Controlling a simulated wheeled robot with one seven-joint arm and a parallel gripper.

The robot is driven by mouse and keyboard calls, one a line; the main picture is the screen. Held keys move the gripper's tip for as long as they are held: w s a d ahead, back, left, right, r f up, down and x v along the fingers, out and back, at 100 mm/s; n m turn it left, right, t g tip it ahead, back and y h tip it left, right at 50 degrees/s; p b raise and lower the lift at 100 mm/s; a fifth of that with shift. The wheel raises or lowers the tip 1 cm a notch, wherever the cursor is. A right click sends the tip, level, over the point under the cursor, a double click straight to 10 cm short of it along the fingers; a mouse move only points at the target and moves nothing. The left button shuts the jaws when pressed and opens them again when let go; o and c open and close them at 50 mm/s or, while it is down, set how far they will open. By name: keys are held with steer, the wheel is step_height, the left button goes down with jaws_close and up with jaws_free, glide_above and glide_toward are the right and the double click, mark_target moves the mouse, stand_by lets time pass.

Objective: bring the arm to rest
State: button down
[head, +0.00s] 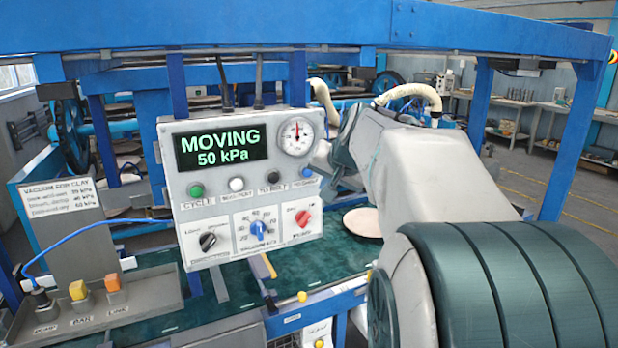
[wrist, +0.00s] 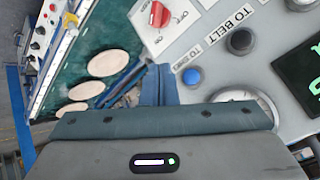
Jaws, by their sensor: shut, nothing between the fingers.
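My arm (head: 430,175) reaches forward from the lower right in the head view, with its wrist beside the right edge of the grey control panel (head: 205,238). My gripper (wrist: 158,68) shows in the wrist view as two dark blue fingers pressed together, with nothing between them. The fingers appear in front of the panel face, near the blue button (wrist: 191,77); I cannot tell whether they touch it. The panel display (head: 221,148) reads "MOVING 50 kPa".
The panel also carries a round gauge (head: 297,138), a red knob (head: 303,218) and several buttons. Pale discs (wrist: 109,63) lie on the green belt (head: 320,262). A blue beam (head: 300,25) crosses overhead.

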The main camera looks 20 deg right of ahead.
stand_by(0.4)
steer(key=s+a+f+n+g, duration=0.1)
steer(key=s+a+f+n, duration=0.1)
steer(key=s+a+f, duration=0.3)
steer(key=s+a+f+n+g, duration=0.2)
steer(key=s+a+f, duration=0.3)
steer(key=s, duration=0.6)
steer(key=s+a+f+n+g, duration=0.2)
steer(key=s+a+f+n, duration=0.2)
steer(key=s+f, duration=0.3)
steer(key=shift+s+a+f+y, duration=0.3)
steer(key=shift+s+a+f, duration=0.1)
steer(key=shift+a+f, duration=0.45)
stand_by(0.6)
